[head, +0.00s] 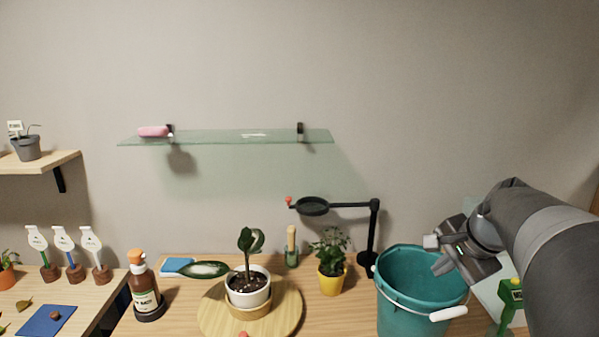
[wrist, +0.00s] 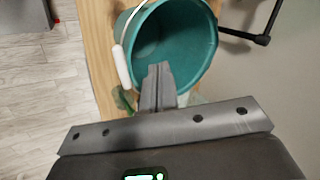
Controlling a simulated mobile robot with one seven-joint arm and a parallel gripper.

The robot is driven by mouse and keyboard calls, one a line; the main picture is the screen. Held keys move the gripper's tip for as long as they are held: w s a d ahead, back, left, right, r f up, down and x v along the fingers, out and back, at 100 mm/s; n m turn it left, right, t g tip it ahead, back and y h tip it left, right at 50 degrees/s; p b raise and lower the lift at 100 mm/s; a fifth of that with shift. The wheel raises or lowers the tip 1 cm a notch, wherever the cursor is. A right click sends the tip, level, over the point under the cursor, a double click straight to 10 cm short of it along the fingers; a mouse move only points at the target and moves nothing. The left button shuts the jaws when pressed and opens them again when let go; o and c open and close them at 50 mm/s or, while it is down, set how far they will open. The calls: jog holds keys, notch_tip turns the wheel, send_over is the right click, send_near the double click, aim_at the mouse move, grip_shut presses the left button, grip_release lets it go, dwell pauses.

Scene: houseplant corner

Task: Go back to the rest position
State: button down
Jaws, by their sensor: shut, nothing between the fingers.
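My gripper (head: 437,255) is at the right of the head view, over the right part of the teal bucket (head: 400,310). In the wrist view my gripper (wrist: 158,68) has its two fingers together with nothing between them. The teal bucket also shows in the wrist view (wrist: 200,40), with the fingertips over its near rim and opening. The part of the bucket's inside that shows looks empty.
A black stand with a ring arm (head: 374,230) rises just left of the bucket. A yellow-potted plant (head: 331,282), a white-potted plant (head: 248,290) on a round board (head: 212,312) and a brown bottle (head: 144,290) stand further left. A green bottle (head: 508,300) stands right of the bucket.

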jog(key=s+a+f+n, duration=0.3)
jog(key=s+a+n, duration=0.3)
jog(key=s+a, duration=0.1)
jog(key=s+a+f+n+h, duration=0.1)
jog(key=s+a+f+n, duration=0.2)
jog(key=s+a+n, duration=0.4)
jog(key=shift+s+n, duration=0.3)
jog(key=shift+s, duration=0.9)
jog(key=c, duration=2.2)
grip_release()
